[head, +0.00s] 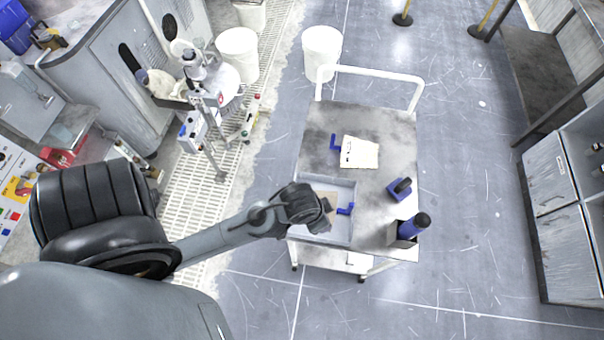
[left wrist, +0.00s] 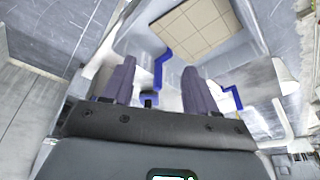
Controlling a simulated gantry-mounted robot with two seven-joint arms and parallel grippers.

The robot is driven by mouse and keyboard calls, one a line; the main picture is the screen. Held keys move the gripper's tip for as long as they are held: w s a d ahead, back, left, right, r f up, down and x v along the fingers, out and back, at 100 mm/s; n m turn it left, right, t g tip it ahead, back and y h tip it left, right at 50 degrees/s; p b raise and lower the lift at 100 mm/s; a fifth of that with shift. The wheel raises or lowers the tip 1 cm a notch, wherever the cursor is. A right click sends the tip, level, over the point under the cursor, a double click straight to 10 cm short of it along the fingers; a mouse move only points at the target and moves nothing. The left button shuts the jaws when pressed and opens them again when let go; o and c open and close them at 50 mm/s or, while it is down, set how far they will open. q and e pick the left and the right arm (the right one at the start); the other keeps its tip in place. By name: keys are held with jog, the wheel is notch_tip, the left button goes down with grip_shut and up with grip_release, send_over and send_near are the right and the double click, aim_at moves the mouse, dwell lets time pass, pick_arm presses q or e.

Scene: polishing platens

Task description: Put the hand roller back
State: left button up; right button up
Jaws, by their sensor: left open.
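My left gripper (head: 325,207) is over the shallow grey tray (head: 338,238) on the cart's near left part. In the left wrist view its two fingers (left wrist: 158,80) are apart. A blue angled piece (left wrist: 162,66) shows between and beyond them, with a small black part near its lower end. A second blue piece (left wrist: 234,95) is beside the right finger. In the head view, one blue angled piece (head: 345,209) shows just right of the gripper. I cannot tell for sure which item is the hand roller. My right gripper is not in view.
A tan square (left wrist: 195,28) lies in the tray. The cart top (head: 390,125) also bears a paper sheet (head: 360,152), another blue angled piece (head: 334,143), a blue block with a black top (head: 400,188) and a blue cylinder in a grey box (head: 415,225).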

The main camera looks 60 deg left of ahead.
pick_arm(q)
jog(key=shift+m, duration=0.3)
jog(key=s, duration=0.1)
jog(key=s+r, duration=0.1)
jog(key=s, duration=0.1)
jog(key=s+r, duration=0.1)
jog(key=s, duration=0.1)
jog(key=shift+s+a, duration=0.15)
jog(key=shift+a, duration=0.15)
jog(key=shift+r, duration=0.15)
notch_tip(320, 180, up, 19)
jog(key=p, duration=1.9)
